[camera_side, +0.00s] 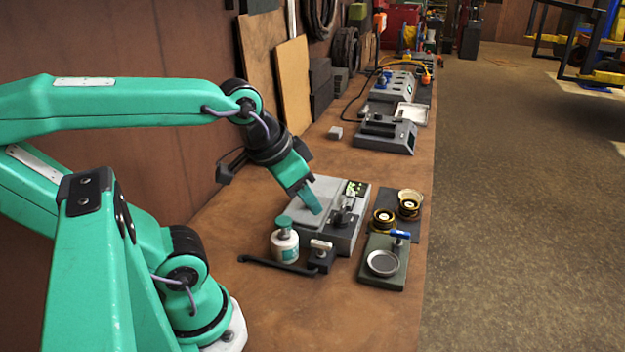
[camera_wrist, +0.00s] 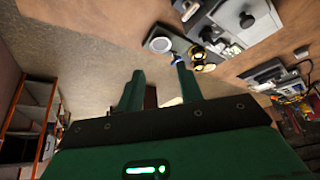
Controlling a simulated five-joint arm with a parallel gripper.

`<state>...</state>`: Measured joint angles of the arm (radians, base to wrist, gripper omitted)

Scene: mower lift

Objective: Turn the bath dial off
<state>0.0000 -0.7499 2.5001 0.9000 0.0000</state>
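My gripper (camera_side: 308,198) hangs above the unit's near left part. In the wrist view its fingers (camera_wrist: 160,85) are apart and empty.
A white bottle with a teal cap (camera_side: 284,240) and a black bar (camera_side: 275,265) are in front of the unit. A green plate with a round dish (camera_side: 382,263) and yellow-ringed parts (camera_side: 384,218) are right. Grey machines (camera_side: 386,133) stand farther back.

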